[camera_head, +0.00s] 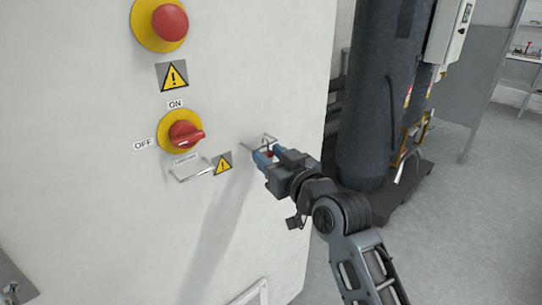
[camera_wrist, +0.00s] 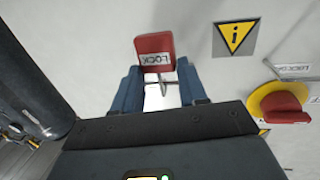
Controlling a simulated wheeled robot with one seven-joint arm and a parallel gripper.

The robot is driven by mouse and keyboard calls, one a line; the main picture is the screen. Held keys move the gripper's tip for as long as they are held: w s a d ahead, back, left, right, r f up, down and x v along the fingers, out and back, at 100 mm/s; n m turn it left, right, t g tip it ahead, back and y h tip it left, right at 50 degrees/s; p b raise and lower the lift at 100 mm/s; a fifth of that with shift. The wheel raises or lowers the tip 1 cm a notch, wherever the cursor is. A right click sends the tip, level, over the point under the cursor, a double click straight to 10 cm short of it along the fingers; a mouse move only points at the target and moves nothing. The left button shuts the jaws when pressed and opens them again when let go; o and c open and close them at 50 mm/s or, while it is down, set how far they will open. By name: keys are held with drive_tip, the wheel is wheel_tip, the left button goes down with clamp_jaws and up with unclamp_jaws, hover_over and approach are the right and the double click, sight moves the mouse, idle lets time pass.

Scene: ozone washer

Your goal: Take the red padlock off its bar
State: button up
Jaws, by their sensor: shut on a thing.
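The red padlock (camera_wrist: 154,46) shows in the wrist view with a white LOCK label, at the tips of my gripper's blue fingers (camera_wrist: 157,72). My gripper is shut on it. The thin metal bar (camera_head: 262,141) sticks out from the panel just above the fingers. A grey metal piece shows below the padlock in the wrist view. I cannot tell whether the shackle is still around the bar.
The white cabinet panel (camera_head: 90,110) carries a red rotary switch (camera_head: 186,134) on a yellow disc, a red emergency button (camera_head: 169,22) and a second metal bracket (camera_head: 190,174) below the switch. A dark cylinder (camera_head: 376,110) stands right of the cabinet. Floor is clear at lower right.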

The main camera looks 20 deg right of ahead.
drive_tip(key=shift+r+t, duration=0.3)
drive_tip(key=shift+r, duration=0.7)
drive_tip(key=shift+s+d, duration=0.2)
drive_tip(key=shift+s, duration=0.2)
drive_tip(key=shift+s+f, duration=0.1)
clamp_jaws()
drive_tip(key=s+d+f+b, duration=0.1)
drive_tip(key=s+d+f, duration=0.1)
drive_tip(key=s, duration=0.8)
drive_tip(key=shift+s+d+b, duration=0.15)
drive_tip(key=shift+d+b, duration=0.2)
drive_tip(key=shift+d, duration=0.25)
drive_tip(key=shift+r, duration=0.1)
